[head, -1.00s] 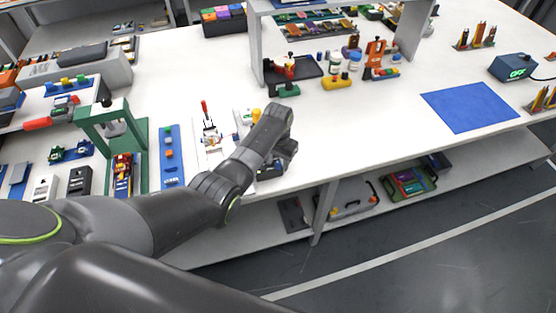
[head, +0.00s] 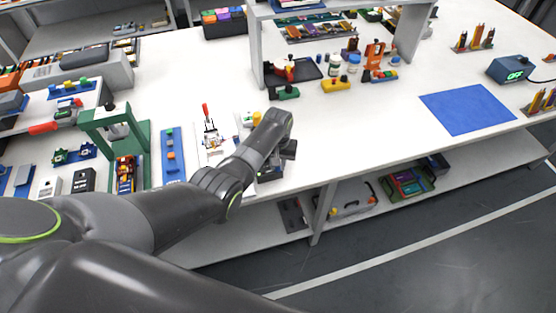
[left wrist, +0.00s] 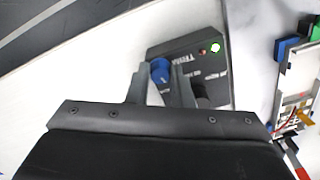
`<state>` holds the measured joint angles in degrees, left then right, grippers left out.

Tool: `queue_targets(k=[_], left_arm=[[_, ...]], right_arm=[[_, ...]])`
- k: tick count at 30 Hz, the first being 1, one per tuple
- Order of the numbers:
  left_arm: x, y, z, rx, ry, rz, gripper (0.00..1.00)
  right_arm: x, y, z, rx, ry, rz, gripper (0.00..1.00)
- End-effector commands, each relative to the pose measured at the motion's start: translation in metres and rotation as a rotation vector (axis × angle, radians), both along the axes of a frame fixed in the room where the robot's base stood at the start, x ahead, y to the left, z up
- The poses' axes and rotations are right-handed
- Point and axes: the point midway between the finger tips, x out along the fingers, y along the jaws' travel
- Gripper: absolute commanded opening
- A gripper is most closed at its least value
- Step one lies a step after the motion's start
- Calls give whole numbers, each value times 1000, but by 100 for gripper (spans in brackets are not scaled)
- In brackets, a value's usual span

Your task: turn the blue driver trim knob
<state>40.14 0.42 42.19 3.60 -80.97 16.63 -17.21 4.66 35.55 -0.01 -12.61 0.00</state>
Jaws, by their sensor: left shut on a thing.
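The blue driver trim knob (left wrist: 160,70) sits on a dark driver box (left wrist: 188,50) with white lettering in the left wrist view. My left gripper (left wrist: 160,83) is shut on the knob, with one finger on each side of it. A black knob (left wrist: 201,91) on the same box is partly hidden behind the right finger. A green light (left wrist: 215,47) glows on the box. In the head view my left gripper (head: 284,152) is at the table's front edge, and the arm largely hides the box and the knob there. My right gripper is not in view.
A white board with a red-handled lever (head: 206,112) stands just left of my wrist. A blue strip (head: 173,155) and a green press frame (head: 143,135) are farther left. Free white table lies to the right, up to a blue mat (head: 466,108).

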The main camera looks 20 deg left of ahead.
Motion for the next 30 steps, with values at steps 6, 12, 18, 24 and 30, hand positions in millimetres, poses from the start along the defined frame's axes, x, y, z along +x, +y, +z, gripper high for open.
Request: queue_targets(k=[6, 12, 18, 24, 30], left_arm=[[1, 0, 1, 0, -2, 99, 0], [1, 0, 1, 0, -2, 105, 0], [1, 0, 1, 0, -2, 104, 30], [1, 0, 0, 0, -1, 103, 42], [1, 0, 1, 0, -1, 103, 42]], right_arm=[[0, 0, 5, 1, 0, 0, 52], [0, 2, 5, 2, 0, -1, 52], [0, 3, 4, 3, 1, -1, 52], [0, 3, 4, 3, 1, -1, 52], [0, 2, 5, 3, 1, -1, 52]])
